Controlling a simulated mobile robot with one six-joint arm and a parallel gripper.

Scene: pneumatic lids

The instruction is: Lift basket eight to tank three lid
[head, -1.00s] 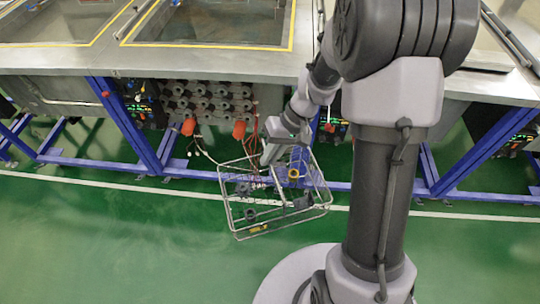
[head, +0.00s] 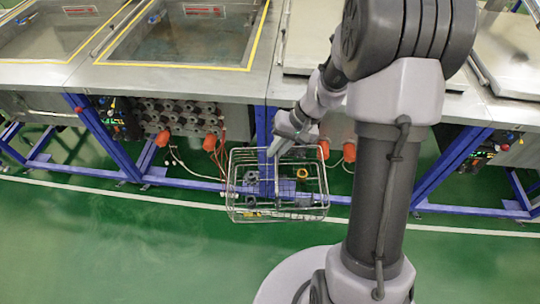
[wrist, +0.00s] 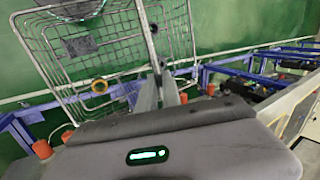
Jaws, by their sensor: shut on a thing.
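A wire basket (head: 290,215) hangs from my gripper (head: 270,152) in front of the tank bench, over the green floor. Its number cannot be read. Dark parts and a yellow-ringed piece (head: 302,173) lie inside it. In the wrist view my gripper (wrist: 160,72) is shut on the basket's bar, and the wire mesh (wrist: 120,40) spreads beyond it. A pale closed lid (head: 310,42) lies on the bench top behind my arm; another pale lid (head: 510,62) lies at the right. I cannot tell which is tank three's.
Two open tanks (head: 180,48) and (head: 45,38) with yellow edging are at the left. The steel bench edge (head: 180,82) stands above and behind the basket. Blue legs (head: 110,140), orange-red fittings (head: 162,138) and cables are below it. The front floor (head: 110,250) is clear.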

